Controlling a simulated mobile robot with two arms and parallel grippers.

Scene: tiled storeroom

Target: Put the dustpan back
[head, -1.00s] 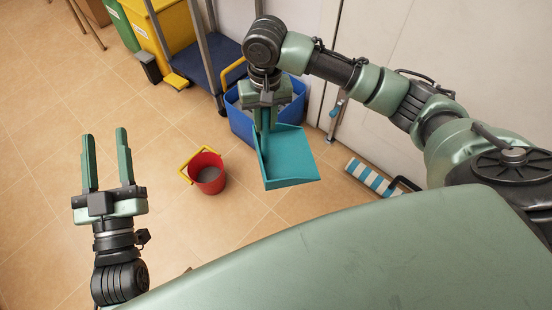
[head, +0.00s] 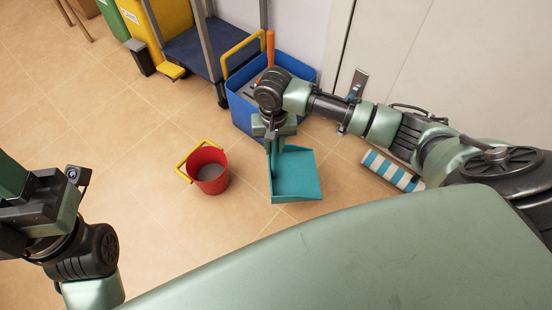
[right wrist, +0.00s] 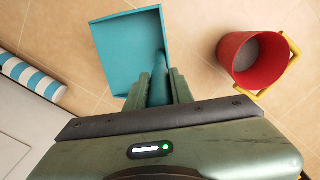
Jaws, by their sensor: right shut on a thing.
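The teal dustpan (head: 297,177) hangs from my right gripper (head: 274,146) in the head view, pan end toward the robot, in front of the blue bucket. The right wrist view shows its pan (right wrist: 122,48) beyond the fingers, and my right gripper (right wrist: 158,88) shut on its handle. Whether the pan touches the floor is unclear. My left gripper (head: 28,205) is at the left edge of the head view, away from the dustpan. Its fingers are partly cut off, so its opening does not show.
A blue bucket (head: 243,117) with a yellow handle holds an orange-handled thing. A red bucket (head: 209,174) stands left of the dustpan. A blue-and-white striped roll (head: 392,171) lies by the wall at right. A cart (head: 200,50) and bins stand behind. Floor at left is clear.

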